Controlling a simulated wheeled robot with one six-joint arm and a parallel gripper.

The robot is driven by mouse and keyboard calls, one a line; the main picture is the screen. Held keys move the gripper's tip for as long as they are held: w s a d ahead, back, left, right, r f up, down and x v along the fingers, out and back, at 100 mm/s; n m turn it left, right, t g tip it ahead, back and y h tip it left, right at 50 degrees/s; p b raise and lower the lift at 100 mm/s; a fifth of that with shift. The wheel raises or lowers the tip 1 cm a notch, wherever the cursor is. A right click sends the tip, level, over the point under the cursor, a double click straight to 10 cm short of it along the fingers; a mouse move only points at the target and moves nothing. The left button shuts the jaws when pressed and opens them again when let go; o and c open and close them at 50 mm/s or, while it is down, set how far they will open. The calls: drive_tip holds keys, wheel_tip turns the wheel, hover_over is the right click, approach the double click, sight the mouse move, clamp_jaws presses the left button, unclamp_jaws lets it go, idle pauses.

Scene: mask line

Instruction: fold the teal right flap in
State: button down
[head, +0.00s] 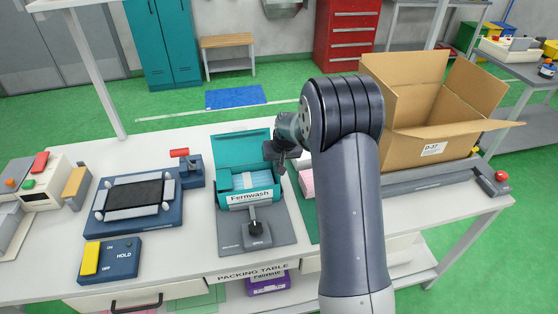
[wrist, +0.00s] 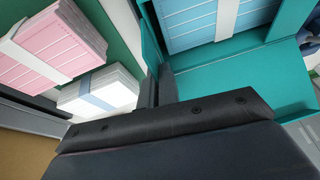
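The teal box (head: 230,200), labelled Fernwash, sits in a grey fixture on the packing table. Its back lid (head: 243,148) stands up and also fills the lower right of the wrist view (wrist: 225,85). Blue packs with a white band (wrist: 195,22) lie inside. A narrow teal right flap (wrist: 150,38) shows along the box's right side in the wrist view; the arm partly hides that side in the head view. My gripper (head: 281,163) is at the box's back right, its fingers (wrist: 160,88) close together beside the flap's end. I cannot tell if they touch it.
A pink pack (wrist: 55,42) and a white pack with a blue band (wrist: 98,92) lie just right of the box. An open carton (head: 425,150) stands farther right. A dark blue fixture (head: 125,222) and a HOLD switch box (head: 117,262) are left.

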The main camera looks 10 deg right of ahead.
drive_tip(key=a+h+b, duration=0.1)
drive_tip(key=h+b, duration=0.1)
drive_tip(key=a+f+n+h+b, duration=0.1)
drive_tip(key=h+b, duration=0.1)
drive_tip(key=b, duration=0.1)
drive_tip(key=h+b, duration=0.1)
drive_tip(key=b, duration=0.1)
drive_tip(key=shift+a+f+h+b, duration=0.2)
drive_tip(key=shift+a+h+b, duration=0.2)
drive_tip(key=h+b, duration=0.2)
drive_tip(key=b, duration=0.1)
drive_tip(key=a+n+h+b, duration=0.1)
drive_tip(key=shift+f+b, duration=0.25)
drive_tip(key=shift+b, duration=0.15)
drive_tip(key=h+b, duration=0.3)
drive_tip(key=shift+a+f+n+t, duration=0.2)
drive_tip(key=shift+a+n+t, duration=0.15)
drive_tip(key=shift+n+t, duration=0.05)
drive_tip(key=c, duration=2.1)
unclamp_jaws()
drive_tip(key=shift+c, duration=0.2)
drive_tip(key=o, duration=0.5)
drive_tip(key=shift+r, duration=0.1)
drive_tip(key=v, duration=1.1)
